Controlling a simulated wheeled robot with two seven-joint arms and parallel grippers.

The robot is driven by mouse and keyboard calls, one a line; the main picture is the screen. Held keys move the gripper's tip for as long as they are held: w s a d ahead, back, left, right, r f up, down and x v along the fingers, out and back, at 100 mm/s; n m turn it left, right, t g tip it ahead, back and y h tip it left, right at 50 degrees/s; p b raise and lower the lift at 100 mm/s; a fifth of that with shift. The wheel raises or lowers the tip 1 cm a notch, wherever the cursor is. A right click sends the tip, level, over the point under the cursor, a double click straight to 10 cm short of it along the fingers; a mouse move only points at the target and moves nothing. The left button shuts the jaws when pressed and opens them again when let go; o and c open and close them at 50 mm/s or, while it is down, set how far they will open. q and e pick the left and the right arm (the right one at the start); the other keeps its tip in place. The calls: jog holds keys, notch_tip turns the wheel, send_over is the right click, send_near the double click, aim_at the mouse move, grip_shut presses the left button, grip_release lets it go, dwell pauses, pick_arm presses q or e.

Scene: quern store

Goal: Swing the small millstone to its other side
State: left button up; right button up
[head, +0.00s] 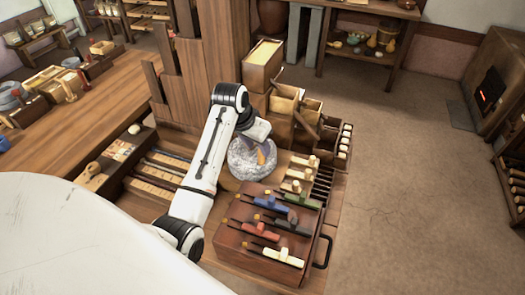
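The small millstone (243,166) is a round, speckled grey-white stone. It lies on the wooden bench in the middle of the head view. A small orange and purple piece (262,156) shows at its upper right; I cannot tell whether it is a handle. My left gripper (257,134) is at the stone's far upper edge and covers part of it. Its fingers are too small and hidden to tell whether they are open, or whether they touch the stone. My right gripper is not in view.
A brown case (233,240) with several coloured-handled tools stands in front of the stone. Slotted trays (165,172) lie to its left, and a rack with pale knobs (303,174) stands to its right. Wooden boxes (284,103) and tall boards (192,75) are behind. Floor at right is clear.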

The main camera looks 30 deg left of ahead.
aim_at(260, 152)
pick_arm(q)
jog(key=x, duration=0.6)
grip_shut()
